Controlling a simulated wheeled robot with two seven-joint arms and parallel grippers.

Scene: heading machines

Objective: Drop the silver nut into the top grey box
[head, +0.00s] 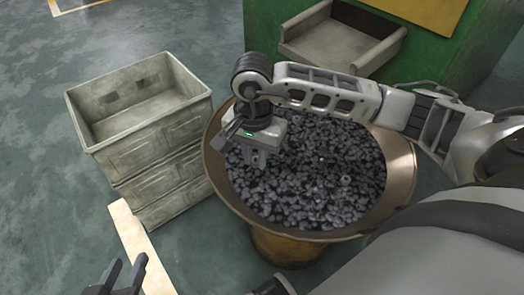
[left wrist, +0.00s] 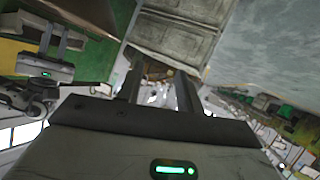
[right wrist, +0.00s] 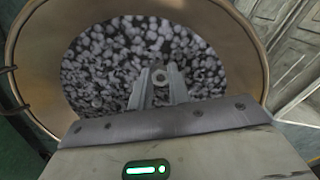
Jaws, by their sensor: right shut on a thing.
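My right gripper (head: 258,162) reaches over the large round bowl from the right, with its fingers pointing down. In the right wrist view its fingers (right wrist: 160,85) are closed around a silver nut (right wrist: 160,76), a small ring at their tips. The nut is hidden in the head view. The top grey box (head: 105,137) stands to the left of the bowl, on a stack of similar boxes; its visible inside is empty. My left gripper (head: 122,280) is at the bottom left, low in front of the stack. Its two fingers (left wrist: 158,88) are apart with nothing between them.
The bowl (head: 403,170) is brown-rimmed and full of dark small metal parts (head: 310,185); its rim is close to the box stack. A green machine (head: 265,25) with a grey chute (head: 335,45) stands behind. Floor (head: 40,170) left of the boxes is clear.

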